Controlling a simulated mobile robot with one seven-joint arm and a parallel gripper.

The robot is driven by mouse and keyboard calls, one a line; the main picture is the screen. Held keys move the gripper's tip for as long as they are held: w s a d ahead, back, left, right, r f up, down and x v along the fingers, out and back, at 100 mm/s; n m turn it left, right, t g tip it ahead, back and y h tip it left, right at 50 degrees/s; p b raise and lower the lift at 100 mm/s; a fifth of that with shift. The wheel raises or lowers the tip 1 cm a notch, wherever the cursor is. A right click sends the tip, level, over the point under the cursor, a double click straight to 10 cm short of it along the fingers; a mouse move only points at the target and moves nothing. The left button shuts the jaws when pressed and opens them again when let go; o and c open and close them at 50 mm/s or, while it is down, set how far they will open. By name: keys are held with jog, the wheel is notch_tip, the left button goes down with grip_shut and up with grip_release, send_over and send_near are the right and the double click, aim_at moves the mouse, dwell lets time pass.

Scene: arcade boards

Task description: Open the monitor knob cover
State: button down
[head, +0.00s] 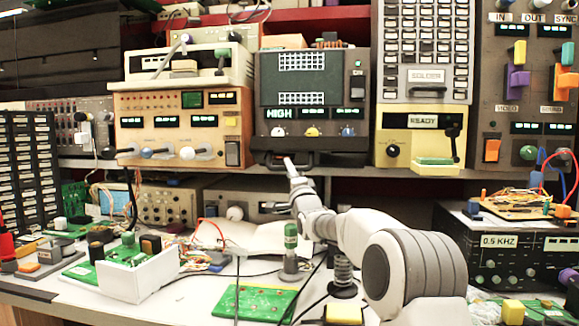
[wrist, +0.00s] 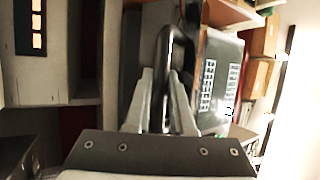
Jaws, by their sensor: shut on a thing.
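The dark monitor (head: 315,88) stands on the shelf in the middle of the head view, with two white grids and a HIGH display on its front. Its white, yellow and blue knobs (head: 312,132) show in a row below the displays. A black bar handle (head: 270,159) juts from the monitor's lower edge, below the knobs. My gripper (head: 289,162) is at this handle. In the wrist view my gripper's fingers (wrist: 161,76) are on both sides of the black handle (wrist: 164,50), shut on it. I cannot make out the cover panel's edges or its angle.
An orange unit (head: 180,125) is left of the monitor and a yellow READY unit (head: 420,137) is right. The workbench below holds a white box (head: 140,280), a green circuit board (head: 255,302) and a green-topped cylinder (head: 290,250) near my arm.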

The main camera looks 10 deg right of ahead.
jog(key=shift+w+d+f+b, duration=0.15)
jog(key=shift+w+f, duration=0.25)
jog(key=shift+f, duration=0.25)
jog(key=shift+w+d+f+b, duration=0.1)
jog(key=shift+w+f+b, duration=0.1)
jog(key=shift+w+f, duration=0.35)
jog(key=shift+w+d+f+b, duration=0.15)
jog(key=shift+w+f, duration=0.1)
jog(key=shift+f, duration=0.6)
jog(key=c, duration=0.8)
grip_release()
jog(key=shift+o, duration=0.2)
jog(key=p+v, duration=0.1)
jog(key=v, duration=1.6)
jog(key=shift+s, duration=0.15)
